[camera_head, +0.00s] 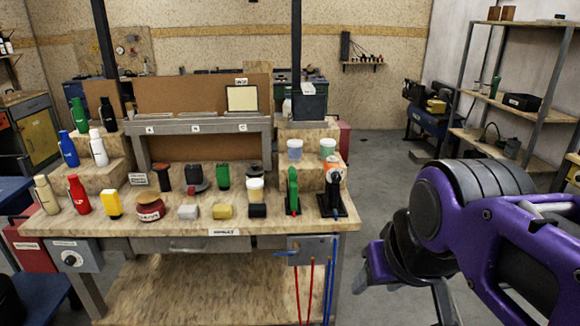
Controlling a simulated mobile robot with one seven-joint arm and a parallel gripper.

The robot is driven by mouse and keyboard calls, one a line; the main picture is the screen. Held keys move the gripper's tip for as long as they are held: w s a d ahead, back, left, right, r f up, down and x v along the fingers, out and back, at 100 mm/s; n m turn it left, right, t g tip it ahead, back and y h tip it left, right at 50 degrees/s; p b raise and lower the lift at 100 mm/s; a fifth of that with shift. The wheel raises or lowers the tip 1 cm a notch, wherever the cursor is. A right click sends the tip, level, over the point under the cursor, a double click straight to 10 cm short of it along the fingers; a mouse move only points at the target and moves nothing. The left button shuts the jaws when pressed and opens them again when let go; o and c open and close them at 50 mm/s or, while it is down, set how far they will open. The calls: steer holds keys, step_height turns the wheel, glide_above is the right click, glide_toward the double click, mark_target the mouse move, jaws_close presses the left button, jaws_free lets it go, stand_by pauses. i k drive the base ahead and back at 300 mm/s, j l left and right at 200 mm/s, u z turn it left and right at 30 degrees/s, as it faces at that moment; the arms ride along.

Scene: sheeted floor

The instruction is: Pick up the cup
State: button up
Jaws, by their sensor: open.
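Several cup-like containers are on the workbench (350,218). A pale bluish-white cup (295,150) and a white and green cup (328,147) stand upright on a raised wooden block at the bench's right side. A white cup (256,189) stands lower, near a black object. I cannot tell which one the task means. My gripper (405,292) is at the lower right, beyond the bench's right edge, below my purple arm. It is open, apart from all the cups, and partly hidden by my own wrist.
Bottles (69,149) stand on stepped blocks at the left. Metal shelves (510,85) stand at the right. Floor (385,165) right of the bench is clear.

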mark_target(295, 146)
steer(key=i+l, duration=0.55)
steer(key=i, duration=0.3)
steer(key=k+l+z, duration=0.05)
